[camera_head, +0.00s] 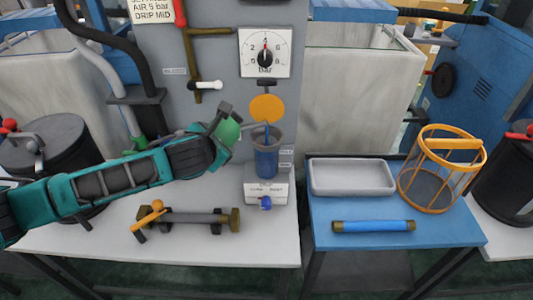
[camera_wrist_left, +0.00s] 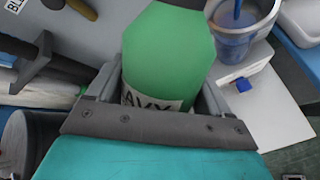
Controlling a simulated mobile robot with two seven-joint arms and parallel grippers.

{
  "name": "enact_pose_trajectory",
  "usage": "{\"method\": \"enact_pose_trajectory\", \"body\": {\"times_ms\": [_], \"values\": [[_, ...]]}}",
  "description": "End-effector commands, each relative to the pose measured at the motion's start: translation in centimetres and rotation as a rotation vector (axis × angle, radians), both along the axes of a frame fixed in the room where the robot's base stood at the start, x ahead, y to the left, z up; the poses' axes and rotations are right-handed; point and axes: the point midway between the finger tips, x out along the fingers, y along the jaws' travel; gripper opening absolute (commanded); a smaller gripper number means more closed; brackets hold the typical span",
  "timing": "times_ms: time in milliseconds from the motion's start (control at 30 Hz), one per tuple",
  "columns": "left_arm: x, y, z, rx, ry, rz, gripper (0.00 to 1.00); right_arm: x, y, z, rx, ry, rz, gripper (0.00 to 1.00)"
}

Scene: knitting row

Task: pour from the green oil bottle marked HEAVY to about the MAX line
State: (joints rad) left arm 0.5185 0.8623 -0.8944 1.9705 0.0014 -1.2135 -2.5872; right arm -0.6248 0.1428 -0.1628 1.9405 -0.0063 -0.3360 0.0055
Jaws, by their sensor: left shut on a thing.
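My left gripper (camera_head: 219,134) is shut on the green oil bottle (camera_head: 229,131), just left of and above the clear cup (camera_head: 267,160). In the left wrist view the bottle (camera_wrist_left: 168,55) lies between the fingers (camera_wrist_left: 160,92), its label partly hidden, with "AVY" readable. The bottle looks tilted towards the cup; its mouth is hard to make out. The cup, also in the left wrist view (camera_wrist_left: 228,45), looks blue inside, with a thin blue upright piece in it; I cannot tell if that is a stream or a tube. The MAX line is not readable. My right gripper is not in view.
A pressure dial (camera_head: 264,53) and an orange disc (camera_head: 267,108) are above the cup. A bar with an orange lever (camera_head: 185,218) lies on the white table. The blue table (camera_head: 440,232) holds a white tray (camera_head: 352,190), an orange cage (camera_head: 441,170) and a blue tube (camera_head: 373,226).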

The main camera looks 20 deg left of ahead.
Motion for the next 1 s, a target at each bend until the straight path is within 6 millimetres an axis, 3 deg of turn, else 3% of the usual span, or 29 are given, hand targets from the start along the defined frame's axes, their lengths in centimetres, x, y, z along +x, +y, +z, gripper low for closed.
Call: {"method": "enact_pose_trajectory", "body": {"times_ms": [200, 567, 1000], "values": [[0.0, 0.0, -1.0, -0.039, -0.042, 0.0, 0.38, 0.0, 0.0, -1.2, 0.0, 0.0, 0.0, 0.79], [0.1, 0.0, -0.9, -0.048, -0.051, -0.001, 0.38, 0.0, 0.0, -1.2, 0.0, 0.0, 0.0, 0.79], [0.2, -0.1, -2.2, -0.105, -0.11, -0.001, 0.38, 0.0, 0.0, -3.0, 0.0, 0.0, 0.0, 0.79]]}}
